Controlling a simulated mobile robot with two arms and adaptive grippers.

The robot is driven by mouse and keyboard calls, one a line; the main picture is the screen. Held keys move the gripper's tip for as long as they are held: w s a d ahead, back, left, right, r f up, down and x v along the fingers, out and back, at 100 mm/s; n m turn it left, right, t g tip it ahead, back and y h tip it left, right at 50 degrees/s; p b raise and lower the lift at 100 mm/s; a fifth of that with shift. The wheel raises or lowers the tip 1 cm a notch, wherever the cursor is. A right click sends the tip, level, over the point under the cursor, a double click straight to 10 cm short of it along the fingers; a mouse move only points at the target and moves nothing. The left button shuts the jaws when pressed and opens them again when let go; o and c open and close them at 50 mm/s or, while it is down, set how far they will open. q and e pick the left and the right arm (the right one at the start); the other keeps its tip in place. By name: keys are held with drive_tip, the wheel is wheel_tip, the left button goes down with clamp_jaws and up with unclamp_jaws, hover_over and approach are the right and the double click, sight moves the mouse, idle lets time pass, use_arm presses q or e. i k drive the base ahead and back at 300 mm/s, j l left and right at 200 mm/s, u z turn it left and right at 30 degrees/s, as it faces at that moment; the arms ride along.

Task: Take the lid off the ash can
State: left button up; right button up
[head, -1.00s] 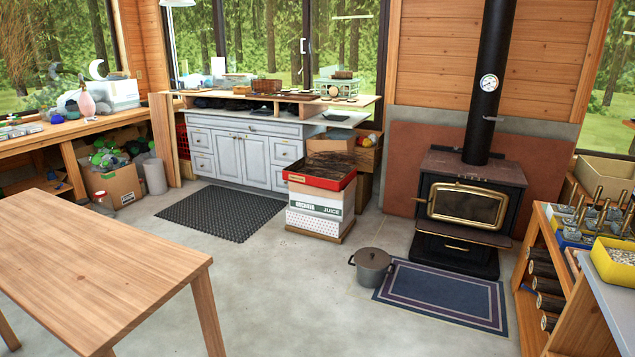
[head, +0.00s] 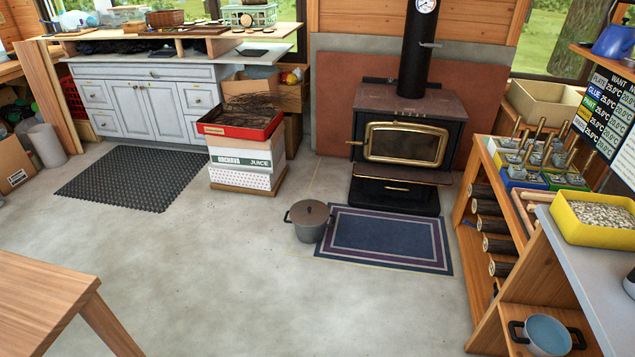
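The ash can (head: 309,229) is a small grey pot with side handles, standing on the concrete floor at the left edge of the blue rug. Its lid (head: 310,213) is brownish with a small knob on top, and it sits on the can. Neither of my grippers shows in the head view.
A black wood stove (head: 405,145) stands behind the blue rug (head: 385,238). Stacked boxes with a red tray (head: 241,118) stand left of the can. A wooden table (head: 45,310) is at front left, a shelf unit (head: 540,262) at right. The floor between is clear.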

sight(308, 213)
drive_tip(key=i+l, duration=0.15)
drive_tip(key=i, duration=0.4)
drive_tip(key=i+l+u, duration=0.15)
drive_tip(key=i, duration=0.35)
